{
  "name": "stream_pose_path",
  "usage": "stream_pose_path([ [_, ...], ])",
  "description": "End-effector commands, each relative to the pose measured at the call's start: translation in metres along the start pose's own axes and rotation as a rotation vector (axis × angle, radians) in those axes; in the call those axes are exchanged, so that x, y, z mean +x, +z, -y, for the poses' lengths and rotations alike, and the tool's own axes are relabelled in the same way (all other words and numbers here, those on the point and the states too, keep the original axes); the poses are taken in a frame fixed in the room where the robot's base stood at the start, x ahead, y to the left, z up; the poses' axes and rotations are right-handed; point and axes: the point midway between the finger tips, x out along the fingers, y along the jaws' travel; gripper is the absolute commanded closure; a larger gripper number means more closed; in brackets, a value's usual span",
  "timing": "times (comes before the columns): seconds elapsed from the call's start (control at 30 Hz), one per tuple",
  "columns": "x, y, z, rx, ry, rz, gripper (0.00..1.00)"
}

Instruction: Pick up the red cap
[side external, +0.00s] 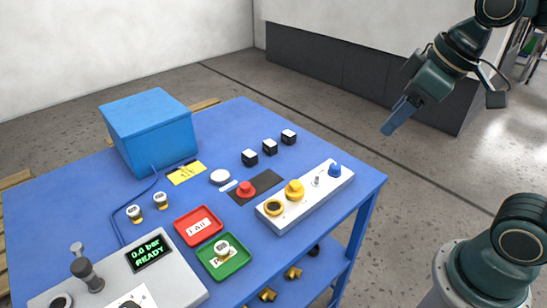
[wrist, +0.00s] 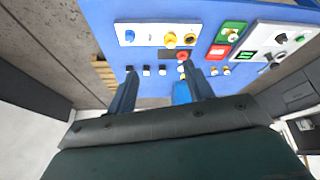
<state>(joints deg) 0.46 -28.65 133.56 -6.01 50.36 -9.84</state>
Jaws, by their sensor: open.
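The red cap (side external: 246,188) sits on a dark mat (side external: 268,182) on the blue table, beside the white block. It also shows in the wrist view as a small red shape (wrist: 182,56), ahead of the fingers and nearer the right one. My gripper (side external: 392,128) hangs in the air past the table's right edge, well away from the red cap. In the wrist view my gripper (wrist: 160,75) has its two fingers wide apart with nothing held between them.
A white block (side external: 310,197) carries yellow and blue caps. Several black cubes (side external: 269,147) stand behind. A red tray (side external: 198,226), a green tray (side external: 238,262), a grey control box (side external: 185,285) and a blue box (side external: 150,130) occupy the table. The air around my gripper is clear.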

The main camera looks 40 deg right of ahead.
Motion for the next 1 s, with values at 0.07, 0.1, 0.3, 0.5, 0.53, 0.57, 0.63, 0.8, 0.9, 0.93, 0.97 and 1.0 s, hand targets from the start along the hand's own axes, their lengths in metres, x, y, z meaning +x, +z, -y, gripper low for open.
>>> stream_pose_path([
  [0.07,0.007,-0.017,-0.001,-0.054,-0.02,0.014,0.48],
  [0.1,0.01,-0.024,-0.001,-0.082,-0.03,0.02,0.48],
  [0.3,0.031,-0.062,-0.001,-0.224,-0.084,0.042,0.48],
  [0.5,0.059,-0.097,-0.001,-0.361,-0.143,0.055,0.48],
  [0.53,0.063,-0.101,-0.001,-0.382,-0.152,0.057,0.48],
  [0.57,0.068,-0.106,-0.001,-0.402,-0.161,0.057,0.48],
  [0.63,0.08,-0.117,-0.001,-0.448,-0.183,0.06,0.48],
  [0.8,0.111,-0.14,-0.001,-0.561,-0.239,0.063,0.48],
  [0.9,0.13,-0.152,-0.001,-0.626,-0.273,0.061,0.48],
  [0.93,0.137,-0.156,-0.001,-0.645,-0.283,0.06,0.48],
  [0.97,0.143,-0.159,0.0,-0.665,-0.294,0.059,0.48],
  [1.0,0.152,-0.163,0.0,-0.689,-0.308,0.057,0.48],
])
